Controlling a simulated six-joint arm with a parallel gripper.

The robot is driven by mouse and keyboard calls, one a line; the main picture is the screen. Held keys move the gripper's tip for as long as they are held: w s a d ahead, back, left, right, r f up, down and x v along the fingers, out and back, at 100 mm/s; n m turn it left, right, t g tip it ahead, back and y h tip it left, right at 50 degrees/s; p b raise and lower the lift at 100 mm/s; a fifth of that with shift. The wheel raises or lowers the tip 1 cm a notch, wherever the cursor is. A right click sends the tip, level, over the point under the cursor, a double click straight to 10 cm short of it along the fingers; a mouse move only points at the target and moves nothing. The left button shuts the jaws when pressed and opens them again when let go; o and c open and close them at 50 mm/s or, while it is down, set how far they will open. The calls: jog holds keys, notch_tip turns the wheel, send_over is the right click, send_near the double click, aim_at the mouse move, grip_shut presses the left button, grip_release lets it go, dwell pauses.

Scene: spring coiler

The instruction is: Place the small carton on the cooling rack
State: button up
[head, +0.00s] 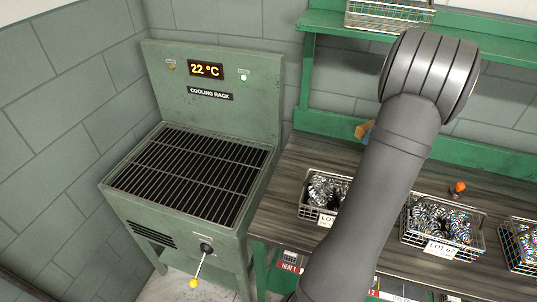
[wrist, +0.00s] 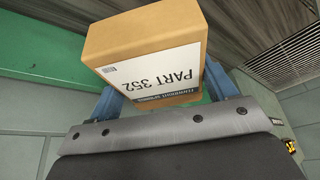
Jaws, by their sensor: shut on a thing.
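The small carton (wrist: 148,50) is tan with a white label reading "PART 352", upside down in the wrist view. My gripper (wrist: 160,92) is shut on it, one blue finger on each side. In the head view a tan bit of the carton (head: 360,131) shows beside my arm, above the back of the bench; most of it and the gripper are hidden. The cooling rack (head: 190,172) stands at the left, its dark barred top bare. Its grate also shows at the upper right of the wrist view (wrist: 285,42).
Wire baskets of springs (head: 318,207), (head: 440,240) stand on the wooden bench (head: 290,165) right of the rack. A green shelf (head: 325,22) with a wire basket is above. The rack's upright panel (head: 225,108) reads 22 °C. A yellow-knobbed lever (head: 194,283) juts from its front.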

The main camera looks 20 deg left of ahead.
jog(key=s+a+n+g, duration=0.1)
jog(key=s+a+n, duration=0.1)
jog(key=a, duration=0.7)
jog(key=s+a+n, duration=0.2)
jog(key=a, duration=0.7)
send_over(166, 156)
jog(key=d, duration=0.2)
jog(key=shift+y, duration=0.4)
notch_tip(166, 156, down, 10)
jog(key=shift+s+a+f, duration=0.1)
jog(key=shift+a, duration=0.05)
jog(key=shift+s+a+f, duration=0.1)
jog(key=shift+a+f, duration=0.1)
jog(key=shift+f, duration=1.85)
jog(key=shift+f, duration=0.1)
jog(key=o, duration=1.2)
jog(key=shift+f, duration=0.1)
